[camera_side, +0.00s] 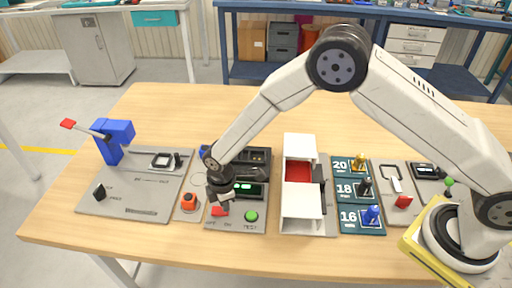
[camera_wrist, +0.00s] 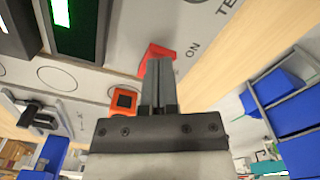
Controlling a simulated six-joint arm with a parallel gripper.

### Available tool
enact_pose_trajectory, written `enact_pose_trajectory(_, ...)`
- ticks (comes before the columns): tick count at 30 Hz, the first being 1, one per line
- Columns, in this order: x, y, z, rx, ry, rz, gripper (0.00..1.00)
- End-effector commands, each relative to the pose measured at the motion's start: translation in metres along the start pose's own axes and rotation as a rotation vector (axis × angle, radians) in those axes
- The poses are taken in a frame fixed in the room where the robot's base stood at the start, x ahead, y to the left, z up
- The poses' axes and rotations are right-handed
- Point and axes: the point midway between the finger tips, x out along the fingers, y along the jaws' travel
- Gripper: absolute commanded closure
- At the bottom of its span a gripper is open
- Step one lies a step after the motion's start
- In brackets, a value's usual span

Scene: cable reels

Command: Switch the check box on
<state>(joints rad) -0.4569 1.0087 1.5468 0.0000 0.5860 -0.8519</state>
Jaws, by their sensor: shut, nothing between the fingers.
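The check box (camera_side: 261,166) is a grey panel with a dark housing, near the front middle of the table. Its display (camera_side: 248,189) is lit green, and the lit display also shows in the wrist view (camera_wrist: 61,13). A red switch (camera_side: 219,211) sits beside the OFF and ON lettering; in the wrist view the red switch (camera_wrist: 152,54) is partly hidden behind my fingers. A green TEST button (camera_side: 251,216) is to its right. My gripper (camera_wrist: 160,63) is shut and empty, its tips at the red switch. I cannot tell whether they touch it.
An orange tester (camera_side: 189,201) stands just left of the check box. Farther right is a rack labelled 20, 18, 16 (camera_side: 346,218). A blue crank device (camera_side: 117,138) stands far left. The table's front strip is clear.

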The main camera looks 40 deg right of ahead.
Motion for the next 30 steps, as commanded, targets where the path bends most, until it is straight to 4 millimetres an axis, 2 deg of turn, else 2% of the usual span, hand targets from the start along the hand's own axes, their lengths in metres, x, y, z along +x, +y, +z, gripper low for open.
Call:
enact_pose_trajectory(14, 0.006, 0.0, 0.0, 0.0, 0.0, 0.0, 1.0)
enact_pose_trajectory(20, -0.006, 0.0, 0.0, 0.0, 0.002, 0.002, 1.0)
enact_pose_trajectory(30, -0.042, 0.0, 0.0, 0.0, 0.001, 0.001, 1.0)
